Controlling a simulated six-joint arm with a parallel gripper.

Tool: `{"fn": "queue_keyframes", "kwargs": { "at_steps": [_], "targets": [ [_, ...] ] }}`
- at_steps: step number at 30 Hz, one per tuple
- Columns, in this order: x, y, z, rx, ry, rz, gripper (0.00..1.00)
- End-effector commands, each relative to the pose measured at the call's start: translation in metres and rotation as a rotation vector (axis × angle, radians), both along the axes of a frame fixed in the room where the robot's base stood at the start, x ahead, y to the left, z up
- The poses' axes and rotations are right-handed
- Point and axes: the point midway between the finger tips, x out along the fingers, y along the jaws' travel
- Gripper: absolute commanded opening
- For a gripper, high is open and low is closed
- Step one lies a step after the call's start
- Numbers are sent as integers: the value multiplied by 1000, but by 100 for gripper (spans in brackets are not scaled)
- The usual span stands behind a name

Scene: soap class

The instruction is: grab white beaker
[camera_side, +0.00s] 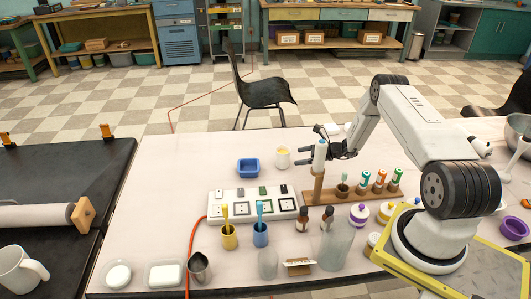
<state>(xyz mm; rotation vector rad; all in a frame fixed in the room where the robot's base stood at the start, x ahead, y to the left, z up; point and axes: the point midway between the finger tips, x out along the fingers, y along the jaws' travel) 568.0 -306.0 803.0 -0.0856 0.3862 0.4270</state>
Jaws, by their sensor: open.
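A small white beaker (282,158) with something yellow in its mouth stands upright on the pale table, towards the back and near the middle. My gripper (308,145) is right of the beaker, with its dark fingers pointing left. The fingers are spread and appear apart from the beaker, with nothing seen between them. A white cylinder (320,155) on a wooden post overlaps the fingers in this view, so part of them is hidden. I cannot tell the exact depth between fingers and beaker.
A blue tray (248,168) lies left of the beaker. A white socket panel (238,206) is in front. A wooden rack (373,193) with several coloured tubes stands to the right. Bottles, cups and soap dishes fill the table's front. The table's back left is clear.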

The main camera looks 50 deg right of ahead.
Motion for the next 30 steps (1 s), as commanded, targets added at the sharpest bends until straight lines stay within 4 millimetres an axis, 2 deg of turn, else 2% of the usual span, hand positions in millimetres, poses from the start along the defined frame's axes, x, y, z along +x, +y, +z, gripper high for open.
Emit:
{"fn": "queue_keyframes", "kwargs": {
  "at_steps": [11, 20, 30],
  "targets": [
    [20, 10, -9, 0, 1, 2, 100],
    [25, 12, -10, 0, 0, 1, 100],
    [54, 26, -22, 0, 0, 2, 100]
  ]
}}
